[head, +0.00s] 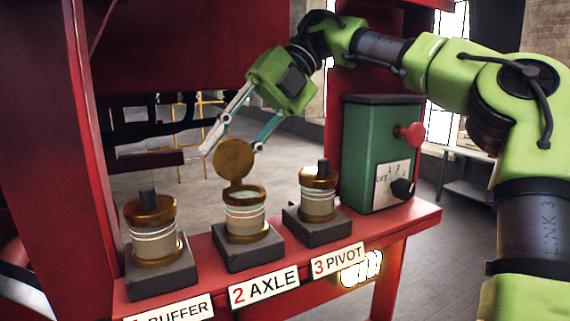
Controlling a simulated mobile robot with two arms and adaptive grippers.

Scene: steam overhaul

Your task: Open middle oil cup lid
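The middle oil cup (246,216), on the block labelled 2 AXLE, is a glass and brass cup on a dark base. Its round brass lid (234,160) stands up, tilted back from the rim, so the cup is open at the top. My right gripper (232,147) reaches down from above with its two fingers spread apart. The fingertips are at either side of the lid's upper part, behind or beside it; I cannot tell whether they touch it. My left gripper is not in view.
The buffer cup (152,228) at left and the pivot cup (318,193) at right have dark knobs on top. A green box (380,152) with a red button and a dial stands at the right end of the red shelf (412,217). Red uprights frame the left side.

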